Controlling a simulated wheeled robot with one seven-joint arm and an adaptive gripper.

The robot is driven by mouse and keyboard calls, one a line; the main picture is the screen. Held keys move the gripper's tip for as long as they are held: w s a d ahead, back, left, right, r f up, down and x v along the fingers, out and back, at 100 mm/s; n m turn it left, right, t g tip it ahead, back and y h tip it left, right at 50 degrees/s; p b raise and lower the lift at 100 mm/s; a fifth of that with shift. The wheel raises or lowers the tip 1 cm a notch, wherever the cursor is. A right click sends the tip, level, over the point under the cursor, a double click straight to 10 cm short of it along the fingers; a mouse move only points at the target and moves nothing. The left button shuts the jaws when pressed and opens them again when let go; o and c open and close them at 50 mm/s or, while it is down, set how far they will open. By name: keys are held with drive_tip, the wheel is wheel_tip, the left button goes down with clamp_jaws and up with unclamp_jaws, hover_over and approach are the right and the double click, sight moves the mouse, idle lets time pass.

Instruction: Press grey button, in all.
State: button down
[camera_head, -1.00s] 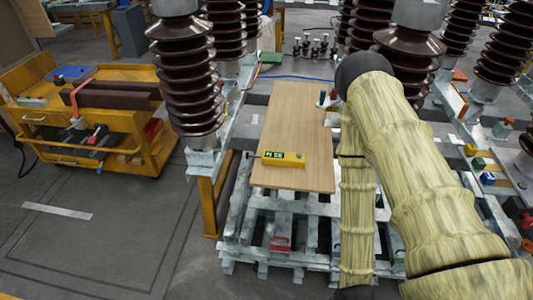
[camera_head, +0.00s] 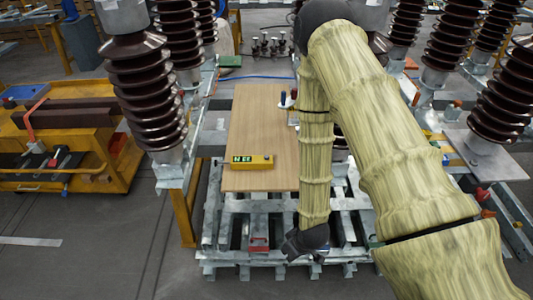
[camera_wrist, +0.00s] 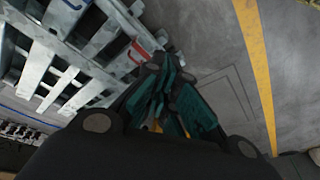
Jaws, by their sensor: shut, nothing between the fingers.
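I cannot make out a grey button in either view. My gripper (camera_head: 308,244) hangs at the lower end of my arm in the head view, in front of the metal rack (camera_head: 231,250) and below the wooden board's front edge. In the wrist view my gripper (camera_wrist: 165,85) has its dark and teal fingers together, with nothing seen between them. It points down past the rack (camera_wrist: 92,40) toward the grey floor.
Brown ribbed insulators (camera_head: 148,95) stand on both sides. A yellow cart (camera_head: 95,150) is at left. A yellow floor line (camera_wrist: 258,70) crosses the wrist view. Floor at front left is clear.

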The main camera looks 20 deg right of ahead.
drive_tip(key=w+r+n+t, duration=0.1)
drive_tip(key=w+r, duration=0.3)
drive_tip(key=w, duration=0.2)
drive_tip(key=w+r+n+t+y+p, duration=0.1)
drive_tip(key=w+r+n, duration=0.1)
drive_tip(key=w+r, duration=0.2)
drive_tip(key=w+r+n+t+p, duration=0.1)
drive_tip(key=w+r+n, duration=0.1)
drive_tip(key=w+r, duration=0.3)
drive_tip(key=shift+w+a, duration=0.15)
drive_tip(key=shift+w, duration=1.3)
wheel_tip(320, 180, up, 15)
drive_tip(key=n+t+y+p, duration=0.1)
drive_tip(key=n+t+p, duration=0.1)
drive_tip(key=n, duration=0.3)
hover_over(267, 157)
drive_tip(key=shift+a+r, duration=0.1)
drive_tip(key=shift+a, duration=0.35)
drive_tip(key=shift+f+b, duration=2.7)
drive_tip(key=shift+f, duration=1.7)
drive_tip(key=shift+f, duration=0.15)
drive_tip(key=shift+f, duration=0.3)
